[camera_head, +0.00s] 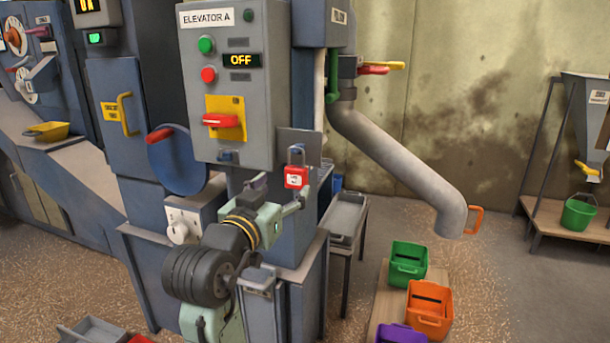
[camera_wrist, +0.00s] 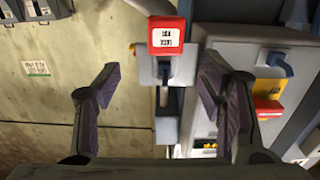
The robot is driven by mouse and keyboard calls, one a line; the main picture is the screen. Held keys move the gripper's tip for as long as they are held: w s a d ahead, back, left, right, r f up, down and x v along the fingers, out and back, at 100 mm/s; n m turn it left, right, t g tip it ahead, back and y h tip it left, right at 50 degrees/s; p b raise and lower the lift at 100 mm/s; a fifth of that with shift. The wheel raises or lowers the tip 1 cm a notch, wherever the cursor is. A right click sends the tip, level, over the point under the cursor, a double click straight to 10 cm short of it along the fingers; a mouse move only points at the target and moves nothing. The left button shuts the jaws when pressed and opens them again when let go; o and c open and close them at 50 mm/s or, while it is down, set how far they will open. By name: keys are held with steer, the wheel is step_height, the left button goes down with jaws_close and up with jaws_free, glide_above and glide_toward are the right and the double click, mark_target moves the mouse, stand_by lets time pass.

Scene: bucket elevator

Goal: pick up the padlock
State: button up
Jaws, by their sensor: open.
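The padlock (camera_head: 296,178) has a red body with a white label and hangs on a grey plate right of and below the Elevator A control box. In the wrist view the padlock (camera_wrist: 166,36) appears upside down at the top middle, with its shackle below the red body. My gripper (camera_head: 280,196) is just in front of the padlock and a little below it in the head view. In the wrist view my gripper (camera_wrist: 158,85) is open and empty, its two fingers apart on either side of the padlock's line. I see no contact.
The control box (camera_head: 257,130) with a red-handled yellow switch (camera_head: 224,119) stands close at the left of the padlock. A grey pipe (camera_head: 395,160) slopes down at the right. A grey tray table (camera_head: 345,215) is behind.

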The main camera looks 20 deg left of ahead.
mark_target(294, 172)
steer(key=w, duration=0.3)
steer(key=shift+w, duration=0.2)
steer(key=w, duration=0.1)
steer(key=w+p, duration=0.2)
steer(key=w, duration=0.1)
steer(key=shift+a+r, duration=0.15)
steer(key=shift+a, duration=0.1)
steer(key=shift+w, duration=0.7)
steer(key=shift+c, duration=0.3)
steer(key=c, duration=1.2)
steer(key=shift+c, duration=0.2)
